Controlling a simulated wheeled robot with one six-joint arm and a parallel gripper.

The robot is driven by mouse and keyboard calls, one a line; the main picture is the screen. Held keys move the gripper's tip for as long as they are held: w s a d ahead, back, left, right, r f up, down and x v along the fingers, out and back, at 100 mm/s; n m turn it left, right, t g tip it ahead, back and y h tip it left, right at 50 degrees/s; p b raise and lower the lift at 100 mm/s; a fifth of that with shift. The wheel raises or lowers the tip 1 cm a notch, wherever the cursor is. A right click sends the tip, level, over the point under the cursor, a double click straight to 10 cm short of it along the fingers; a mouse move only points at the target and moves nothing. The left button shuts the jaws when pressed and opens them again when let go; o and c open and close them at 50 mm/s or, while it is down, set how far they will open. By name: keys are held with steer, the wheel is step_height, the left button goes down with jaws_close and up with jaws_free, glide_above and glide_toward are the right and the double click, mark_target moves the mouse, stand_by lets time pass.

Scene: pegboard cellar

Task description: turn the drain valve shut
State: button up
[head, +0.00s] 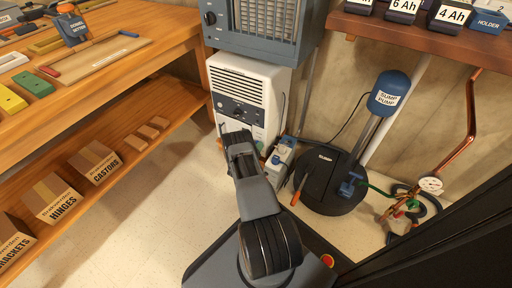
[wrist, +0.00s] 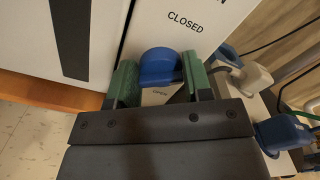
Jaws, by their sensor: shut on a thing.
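The drain valve's blue handle (wrist: 158,66) shows in the wrist view between the green fingers of my gripper (wrist: 160,78). The fingers are closed on its two sides. Behind it is a white plate (wrist: 152,30) with the word CLOSED above and to the right of the handle. A smaller word, seemingly OPEN, shows below the handle between the fingers. In the head view my gripper (head: 237,142) is low at the front of the white louvred unit (head: 246,82). My arm hides the handle there, and its exact angle is hard to tell.
A white and blue box (head: 281,157) stands just right of my gripper. Further right are a black sump lid (head: 330,190) and the blue sump pump (head: 389,94). A wooden bench (head: 130,55) with a lower shelf is on the left. The floor (head: 150,200) between is clear.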

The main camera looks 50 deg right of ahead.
steer(key=n, duration=1)
steer(key=shift+f+n, duration=0.25)
steer(key=shift+n, duration=0.35)
steer(key=o, duration=0.6)
steer(key=shift+w, duration=0.1)
steer(key=p+v, duration=0.4)
steer(key=v, duration=1)
steer(key=shift+p, duration=0.35)
